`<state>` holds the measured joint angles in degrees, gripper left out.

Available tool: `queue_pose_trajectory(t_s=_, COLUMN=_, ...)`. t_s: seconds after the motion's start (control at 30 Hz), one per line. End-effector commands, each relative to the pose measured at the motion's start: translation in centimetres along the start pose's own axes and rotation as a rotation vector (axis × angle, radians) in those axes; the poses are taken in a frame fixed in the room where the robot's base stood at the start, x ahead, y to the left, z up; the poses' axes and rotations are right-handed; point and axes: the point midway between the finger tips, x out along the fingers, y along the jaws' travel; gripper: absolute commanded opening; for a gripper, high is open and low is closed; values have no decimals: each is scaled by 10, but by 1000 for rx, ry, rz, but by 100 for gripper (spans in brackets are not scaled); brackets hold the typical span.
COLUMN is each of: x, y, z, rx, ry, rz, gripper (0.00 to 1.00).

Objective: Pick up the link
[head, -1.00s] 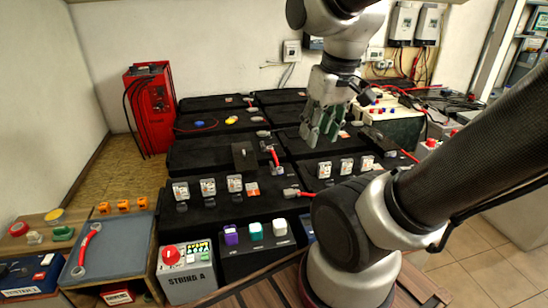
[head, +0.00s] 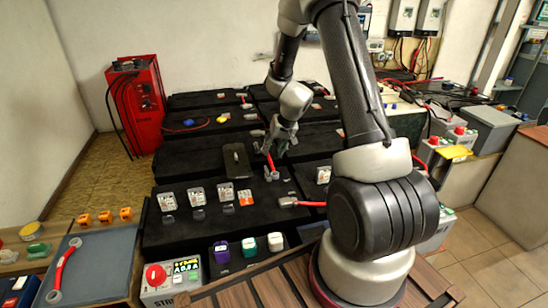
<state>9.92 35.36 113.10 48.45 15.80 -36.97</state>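A red link (head: 270,163) with grey ends lies across two black batteries near the middle of the head view. My gripper (head: 272,148) is at the upper part of this link, fingers pointing down, and hides its far end. The fingers are small and dark here, so I cannot tell whether they touch or close on the link. Another red link (head: 64,264) with grey ring ends lies on the blue-grey mat (head: 100,275) at the left. A third red link (head: 307,204) lies on the black batteries, partly hidden behind my arm.
A dark plate with a post (head: 237,160) stands just left of the gripper. White-and-red switches (head: 196,195) stand in a row nearer me. A red charger cabinet (head: 135,105) stands at the back left. Purple, teal and white capped terminals (head: 249,245) are at the front.

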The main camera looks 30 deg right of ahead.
Motion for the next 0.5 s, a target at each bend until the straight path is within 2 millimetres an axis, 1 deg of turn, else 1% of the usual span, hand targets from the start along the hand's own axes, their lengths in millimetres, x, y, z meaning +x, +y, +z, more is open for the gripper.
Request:
queue_pose_trajectory(t_s=0.03, x=0, y=2, z=-5, rx=-17, ry=24, rz=12, gripper=39)
queue_pose_trajectory(t_s=0.17, x=2, y=6, z=-10, rx=-71, ry=47, rz=33, gripper=39)
queue_pose_trajectory(t_s=0.27, x=11, y=6, z=-10, rx=-83, ry=45, rz=32, gripper=39)
queue_pose_trajectory(t_s=0.5, x=43, y=6, z=-12, rx=-83, ry=43, rz=31, gripper=39)
